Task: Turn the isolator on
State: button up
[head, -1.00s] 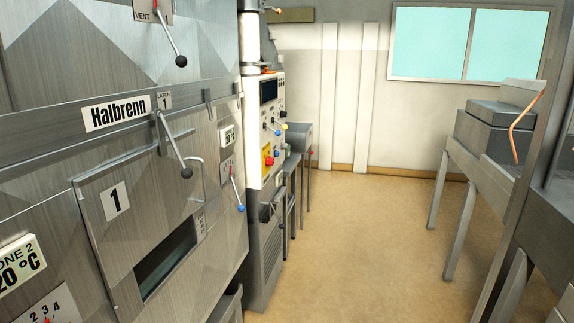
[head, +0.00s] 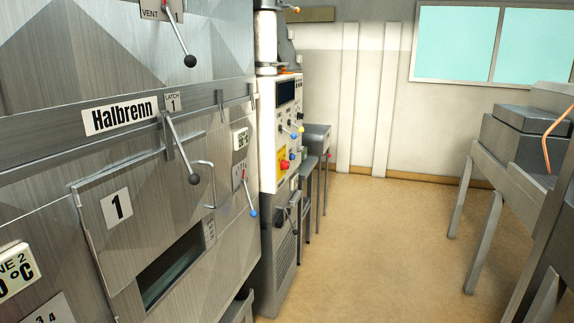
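A white control panel (head: 287,108) stands on a grey cabinet (head: 281,260) beyond the large metal dryer. The panel carries a dark screen (head: 286,91), small knobs, and a red knob (head: 285,165) by a yellow plate (head: 281,154). Below it, a dark handle (head: 283,212) sits on the cabinet front. No label reading "isolator" is legible, so I cannot tell which of these it is or its setting. My gripper is not in view.
The dryer front (head: 190,95) fills the left, with a black-knobbed latch lever (head: 181,150), a blue-knobbed lever (head: 248,195) and a door (head: 118,205) marked 1. The tan floor (head: 375,245) is clear in the middle. A grey bench (head: 490,185) stands right.

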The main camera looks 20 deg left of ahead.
aim_at(285, 164)
jog(key=u, duration=0.05)
jog(key=i, duration=1.45)
jog(key=u, duration=0.45)
jog(key=i, duration=0.7)
jog(key=u, duration=0.75)
jog(key=i, duration=0.55)
jog(key=u, duration=0.8)
jog(key=i, duration=0.6)
jog(key=u, duration=0.4)
